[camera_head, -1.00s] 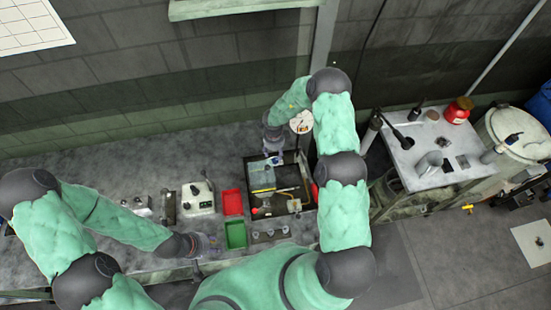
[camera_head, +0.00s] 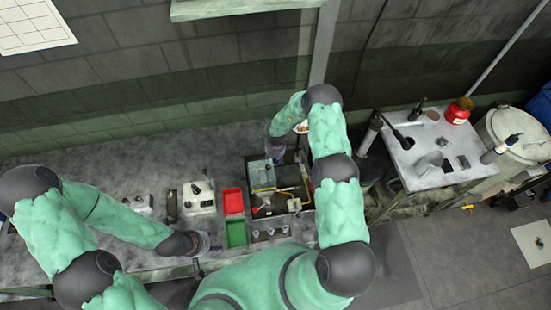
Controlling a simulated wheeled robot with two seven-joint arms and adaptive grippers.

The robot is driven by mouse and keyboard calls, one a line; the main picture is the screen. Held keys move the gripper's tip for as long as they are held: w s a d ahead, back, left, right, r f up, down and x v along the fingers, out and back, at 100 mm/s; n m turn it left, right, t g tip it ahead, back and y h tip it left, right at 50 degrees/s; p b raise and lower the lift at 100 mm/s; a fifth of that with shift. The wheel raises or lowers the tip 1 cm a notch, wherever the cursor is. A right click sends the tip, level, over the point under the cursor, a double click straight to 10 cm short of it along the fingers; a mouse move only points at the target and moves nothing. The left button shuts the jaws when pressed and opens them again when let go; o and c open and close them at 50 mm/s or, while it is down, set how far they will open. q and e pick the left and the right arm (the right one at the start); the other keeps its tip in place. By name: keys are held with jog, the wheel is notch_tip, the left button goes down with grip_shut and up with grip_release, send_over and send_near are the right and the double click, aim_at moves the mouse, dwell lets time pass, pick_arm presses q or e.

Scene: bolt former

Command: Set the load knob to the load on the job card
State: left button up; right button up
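The bolt former appears to be the dark-framed machine (camera_head: 291,207) on the bench, with a yellowish clear panel (camera_head: 262,175) at its back left. A small round white dial (camera_head: 301,127) shows behind it, partly covered by my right arm. I cannot make out which part is the load knob, nor any job card reading. My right gripper (camera_head: 275,152) is at the machine's back left, just above the panel; its fingers are too small to read. My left gripper (camera_head: 205,243) is low over the bench's front edge, left of the green bin; its opening is unclear.
A red bin (camera_head: 233,201) and a green bin (camera_head: 236,233) stand left of the machine. A whitish box with levers (camera_head: 199,196) is further left. A side table (camera_head: 410,160) with a red jar (camera_head: 458,111) stands right. The bench's back left is clear.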

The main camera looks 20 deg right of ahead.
grip_shut()
jog(key=shift+n, duration=0.4)
jog(key=n, duration=0.4)
jog(key=shift+n, duration=0.4)
jog(key=n, duration=0.6)
jog(key=shift+n, duration=0.3)
jog(key=shift+o, duration=1.9)
grip_release()
